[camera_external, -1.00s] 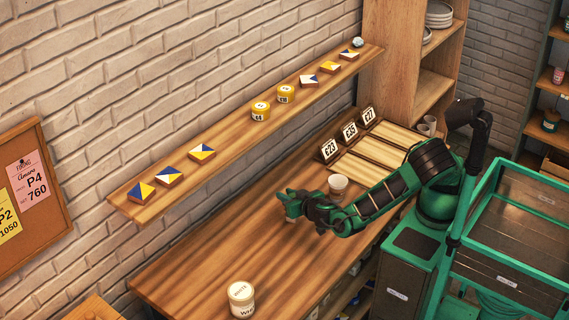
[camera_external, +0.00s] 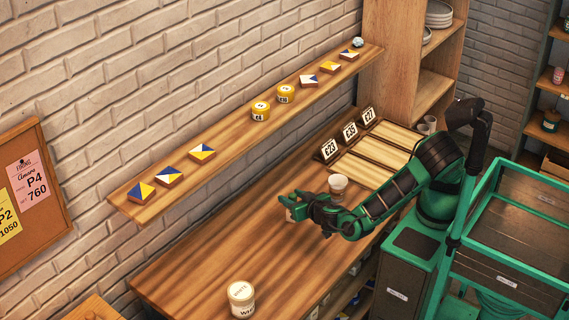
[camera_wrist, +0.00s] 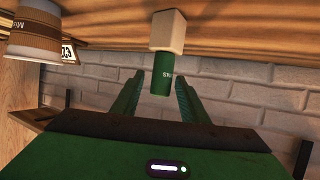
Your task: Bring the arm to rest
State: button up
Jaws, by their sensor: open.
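My gripper (camera_external: 291,207) is over the wooden counter, left of the paper cup, at the end of my bent green arm. In the wrist view my gripper (camera_wrist: 158,82) has its two green fingers apart. A small stamp-like piece (camera_wrist: 164,72) with a green handle and a cream block shows ahead of and between the fingertips, with a gap on both sides. The wrist picture is upside down, and the cream block appears towards the counter. Whether it touches the counter is hard to tell. In the external view the gripper mostly hides this piece.
A paper cup (camera_external: 338,182) stands close to my wrist; the cup also shows in the wrist view (camera_wrist: 36,36). A white jar (camera_external: 241,298) stands at the counter's front. Price cards (camera_external: 349,131) stand at the back. The wall shelf (camera_external: 228,124) holds tiles and yellow jars. Mid-counter is clear.

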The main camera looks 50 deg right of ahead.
jog(key=shift+s+a, duration=0.2)
jog(key=shift+w+r, duration=0.15)
jog(key=shift+r, duration=0.05)
jog(key=w+d+m+g+h, duration=0.25)
jog(key=w+d, duration=0.35)
jog(key=d, duration=0.6)
jog(key=s+d+g, duration=0.1)
jog(key=d+g, duration=0.1)
jog(key=d, duration=0.4)
jog(key=s+d+g, duration=0.1)
jog(key=d+g, duration=0.1)
jog(key=d, duration=0.4)
jog(key=s+d+g+y, duration=0.1)
jog(key=d+g, duration=0.2)
jog(key=d, duration=0.3)
jog(key=shift+s+d+r+m, duration=0.1)
jog(key=shift+s+d+m, duration=0.15)
jog(key=shift+s+m, duration=0.1)
jog(key=s+d+r+g+y, duration=0.3)
jog(key=s+d+y, duration=0.1)
jog(key=s+d, duration=0.8)
jog(key=s+d+r+y, duration=0.1)
jog(key=s+d+r, duration=0.1)
jog(key=s, duration=0.5)
jog(key=s+d+r+n+y, duration=0.1)
jog(key=s+d+r, duration=0.1)
jog(key=s, duration=0.4)
jog(key=shift+s+d+y, duration=0.25)
jog(key=shift+s+y, duration=0.1)
jog(key=shift+s, duration=0.05)
